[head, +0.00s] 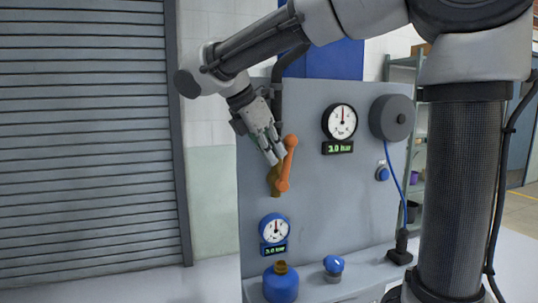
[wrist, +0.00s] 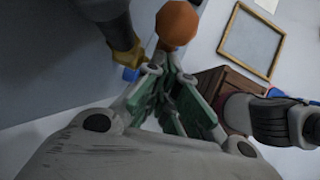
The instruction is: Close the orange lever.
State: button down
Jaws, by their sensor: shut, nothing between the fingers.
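The orange lever (head: 287,168) is on the grey upright panel, on a brass valve body (head: 273,180). It stands nearly upright, its top leaning slightly right. My gripper (head: 277,157) is shut and empty, pointing down and right, with its fingertips close to the left of the lever's upper part. In the wrist view the lever's round orange end (wrist: 177,22) shows just beyond the fingertips of my gripper (wrist: 168,62). I cannot tell whether they touch. The fingers partly hide the lever's lower part there.
A dark pipe (head: 277,100) runs down the panel (head: 350,205) above the valve. A gauge (head: 340,122) is to the right and a blue gauge (head: 273,228) below. A blue bottle (head: 281,283) stands on the ledge.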

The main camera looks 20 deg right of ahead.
aim_at(296, 138)
jog(key=d+y, duration=0.3)
jog(key=shift+d+r+y, duration=0.15)
jog(key=shift+r+y, duration=0.1)
jog(key=shift+y, duration=0.05)
jog(key=d+y, duration=0.2)
jog(key=shift+d+f+m+y, duration=0.15)
jog(key=shift+d+m+y, duration=0.05)
jog(key=shift+m+y, duration=0.1)
jog(key=d+f+y, duration=0.5)
jog(key=d+y, duration=0.1)
jog(key=y, duration=0.2)
jog(key=shift+f, duration=0.1)
dwell(0.4)
